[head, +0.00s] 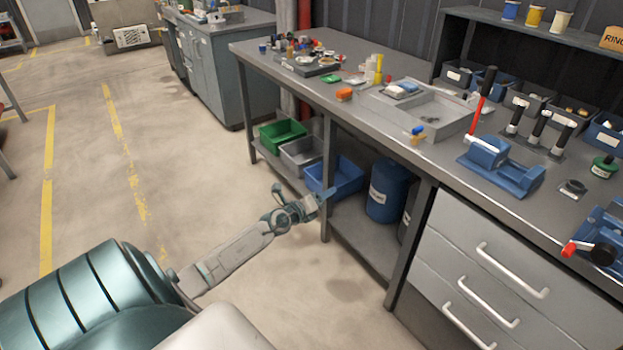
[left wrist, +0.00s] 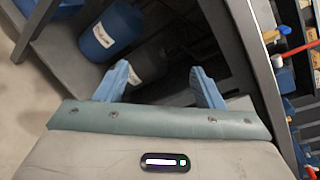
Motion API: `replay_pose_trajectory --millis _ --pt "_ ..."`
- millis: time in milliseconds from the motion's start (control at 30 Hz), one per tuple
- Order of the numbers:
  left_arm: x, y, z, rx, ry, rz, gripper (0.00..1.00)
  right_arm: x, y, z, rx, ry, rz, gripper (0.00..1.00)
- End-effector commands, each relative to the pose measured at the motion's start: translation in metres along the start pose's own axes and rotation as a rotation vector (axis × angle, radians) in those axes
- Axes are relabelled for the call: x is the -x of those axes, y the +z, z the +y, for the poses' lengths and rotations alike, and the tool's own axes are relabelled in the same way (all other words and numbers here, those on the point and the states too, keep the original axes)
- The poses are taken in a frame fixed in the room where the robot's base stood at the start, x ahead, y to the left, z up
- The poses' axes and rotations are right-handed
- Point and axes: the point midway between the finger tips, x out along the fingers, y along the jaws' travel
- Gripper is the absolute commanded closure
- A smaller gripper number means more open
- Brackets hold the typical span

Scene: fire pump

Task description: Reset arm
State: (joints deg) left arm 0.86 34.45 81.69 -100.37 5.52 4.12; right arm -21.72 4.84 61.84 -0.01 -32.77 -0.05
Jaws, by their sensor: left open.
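My left arm reaches in from the lower left in the head view. Its gripper (head: 326,196) is beside the front leg of the grey workbench (head: 335,130), below the bench top. In the left wrist view the two blue fingers of my left gripper (left wrist: 162,88) stand wide apart with nothing between them. Behind them are the dark space under the bench and a blue drum (left wrist: 110,32). The drum also shows in the head view (head: 388,190). My right gripper is in neither view.
Green (head: 282,134), grey (head: 300,155) and blue (head: 340,178) bins sit on the lower shelf near my left gripper. A drawer cabinet (head: 500,260) stands at the right. A blue vise (head: 500,165) and a grey tray (head: 425,110) are on the bench.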

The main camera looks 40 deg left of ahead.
Motion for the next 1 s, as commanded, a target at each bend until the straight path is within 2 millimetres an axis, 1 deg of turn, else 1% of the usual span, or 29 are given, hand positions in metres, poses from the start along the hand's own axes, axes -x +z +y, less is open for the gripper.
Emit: replay_pose_trajectory --millis 167,800,867,967,1000 --pt "0.002 -0.005 0.007 0.034 0.011 0.000 0.38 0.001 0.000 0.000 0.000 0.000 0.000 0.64" --pt "0.003 -0.008 0.010 0.050 0.016 0.000 0.38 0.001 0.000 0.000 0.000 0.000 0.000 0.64" --pt "0.005 -0.015 0.016 0.087 0.026 -0.002 0.38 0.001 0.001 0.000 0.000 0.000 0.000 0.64" --pt "0.014 -0.038 0.040 0.226 0.068 -0.018 0.38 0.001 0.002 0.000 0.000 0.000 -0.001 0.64" --pt "0.021 -0.051 0.055 0.307 0.097 -0.031 0.38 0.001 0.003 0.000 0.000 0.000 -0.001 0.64"
